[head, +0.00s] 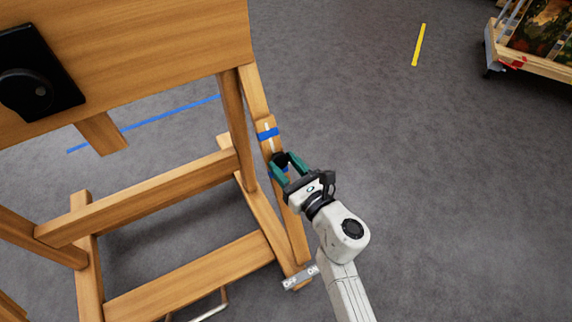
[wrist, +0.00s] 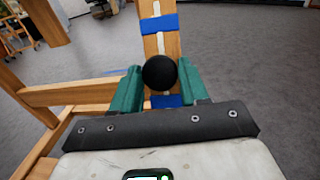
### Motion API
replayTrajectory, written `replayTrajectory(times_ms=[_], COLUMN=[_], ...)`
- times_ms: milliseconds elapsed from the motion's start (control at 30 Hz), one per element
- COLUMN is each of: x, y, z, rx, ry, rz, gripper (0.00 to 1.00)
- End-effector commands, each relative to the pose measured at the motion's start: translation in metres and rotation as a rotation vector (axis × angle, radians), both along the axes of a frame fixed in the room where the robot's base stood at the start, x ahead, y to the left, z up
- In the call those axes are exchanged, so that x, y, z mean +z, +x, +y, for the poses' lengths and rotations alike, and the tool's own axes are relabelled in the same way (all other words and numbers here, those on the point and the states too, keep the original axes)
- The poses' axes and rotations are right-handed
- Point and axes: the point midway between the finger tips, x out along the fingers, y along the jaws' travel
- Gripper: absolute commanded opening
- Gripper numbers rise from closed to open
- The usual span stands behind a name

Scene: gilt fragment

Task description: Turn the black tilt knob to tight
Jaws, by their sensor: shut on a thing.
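The black tilt knob (wrist: 160,73) is a round ball-like knob on a slanted wooden strut of the easel, seen in the wrist view between my gripper's teal fingers. My gripper (head: 287,164) is shut on it, one finger on each side. In the head view the knob (head: 280,158) is a small dark shape partly hidden by the fingers. The strut (head: 268,125) carries a blue band (head: 268,134) above the knob and another blue band (wrist: 167,101) below it, with a pale slot along its middle. I cannot tell how tight the knob is.
The wooden easel frame (head: 140,198) fills the left, with crossbars and a large panel (head: 150,40) bearing a black plate with a round knob (head: 28,93). A labelled metal plate (head: 299,277) sits at the strut's foot. Open grey floor lies right; a wooden cart (head: 535,62) stands far right.

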Motion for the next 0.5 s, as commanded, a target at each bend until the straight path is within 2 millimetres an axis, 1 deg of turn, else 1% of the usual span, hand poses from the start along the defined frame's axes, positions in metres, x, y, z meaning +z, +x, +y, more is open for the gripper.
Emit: replayTrajectory(times_ms=[33,67,100,367,500], x=[-0.0001,-0.0001,-0.0001,-0.0017,-0.0023], y=[-0.0001,-0.0001,-0.0001,-0.0005,-0.0011], z=[-0.0001,-0.0001,-0.0001,0.0003,0.0008], rx=[0.000,0.000,0.000,-0.017,-0.046], ry=[0.000,0.000,0.000,0.026,0.074], rz=[0.000,0.000,0.000,0.018,0.049], gripper=[0.17,0.14,0.14,0.13,0.13])
